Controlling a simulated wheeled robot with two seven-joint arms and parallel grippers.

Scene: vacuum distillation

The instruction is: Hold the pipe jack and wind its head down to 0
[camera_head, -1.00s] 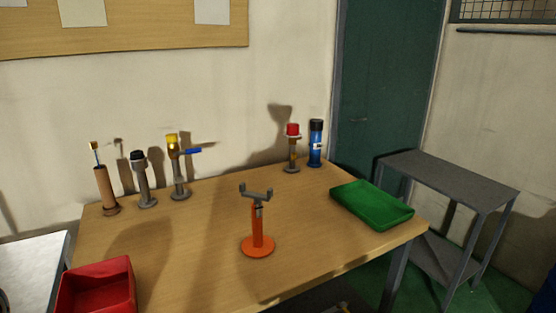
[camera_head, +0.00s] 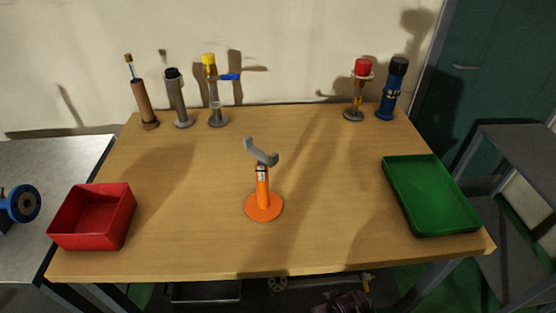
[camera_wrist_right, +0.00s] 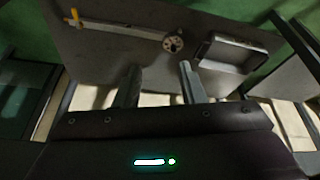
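The pipe jack (camera_head: 263,196) stands upright near the middle of the wooden table. It has a round orange base, an orange post with a small pale marking near its top, and a grey forked head (camera_head: 262,153). The marking is too small to read. Nothing touches the jack. My right gripper (camera_wrist_right: 158,86) shows in the right wrist view with its two fingers apart and nothing between them. It faces a grey shelf with a rod and a metal tray, away from the jack. My left gripper is not in view.
A red bin (camera_head: 93,217) stands at the table's left and a green tray (camera_head: 432,195) at its right. Several upright fittings line the back edge, including a blue cylinder (camera_head: 393,90). The tabletop around the jack is clear. A grey side table (camera_head: 510,160) stands right.

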